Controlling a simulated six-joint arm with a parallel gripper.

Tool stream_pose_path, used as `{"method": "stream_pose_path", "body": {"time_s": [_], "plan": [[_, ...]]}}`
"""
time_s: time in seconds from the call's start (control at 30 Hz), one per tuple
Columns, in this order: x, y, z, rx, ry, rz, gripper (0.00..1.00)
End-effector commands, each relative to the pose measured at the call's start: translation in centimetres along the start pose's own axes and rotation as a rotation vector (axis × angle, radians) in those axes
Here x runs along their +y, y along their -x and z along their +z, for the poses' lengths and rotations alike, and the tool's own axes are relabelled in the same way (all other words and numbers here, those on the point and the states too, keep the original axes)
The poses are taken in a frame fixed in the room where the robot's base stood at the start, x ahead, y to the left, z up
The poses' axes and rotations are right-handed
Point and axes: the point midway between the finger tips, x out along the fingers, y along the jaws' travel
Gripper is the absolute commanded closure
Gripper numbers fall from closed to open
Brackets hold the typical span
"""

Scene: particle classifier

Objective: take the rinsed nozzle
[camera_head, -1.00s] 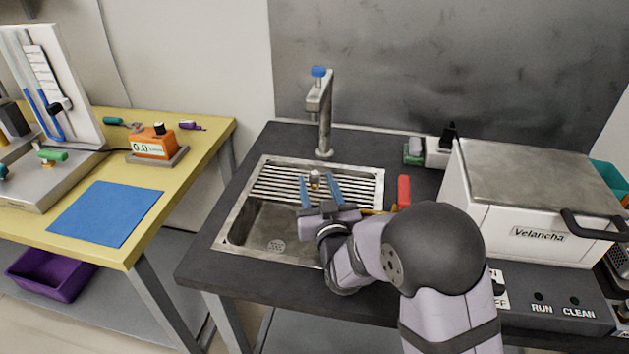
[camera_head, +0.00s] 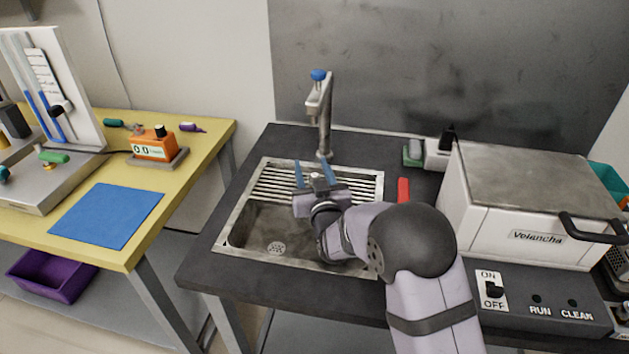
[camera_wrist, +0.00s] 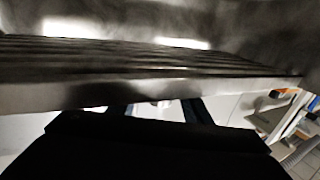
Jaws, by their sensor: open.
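The nozzle (camera_head: 317,177) is a small metallic piece at the slatted drying rack (camera_head: 268,184) of the sink, mostly hidden by my gripper. My gripper (camera_head: 312,167) is open, its two blue fingers pointing toward the tap, one on either side of the nozzle in the head view. I cannot tell whether they touch it. In the wrist view the dark fingers (camera_wrist: 158,109) stand apart below the rack's front edge (camera_wrist: 60,95). A small pale patch shows between them, too blurred to name.
The tap (camera_head: 325,115) with a blue top stands behind the rack. A red object (camera_head: 403,191) lies right of the sink. The white Velancha box (camera_head: 535,235) stands further right. The sink basin (camera_head: 250,228) is open in front. A yellow table (camera_head: 195,155) is at left.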

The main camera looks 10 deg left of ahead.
Motion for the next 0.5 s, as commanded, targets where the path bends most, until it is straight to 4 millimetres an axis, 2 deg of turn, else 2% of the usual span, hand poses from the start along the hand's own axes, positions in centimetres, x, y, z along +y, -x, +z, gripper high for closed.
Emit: {"method": "stream_pose_path", "body": {"time_s": [0.3,0.33,0.5], "plan": [[0.03,-0.41,0.02,0.0,0.001,0.0,0.55],[0.03,-0.4,0.02,0.0,0.001,0.0,0.58],[0.02,-0.39,0.02,0.0,0.001,0.0,0.98]]}}
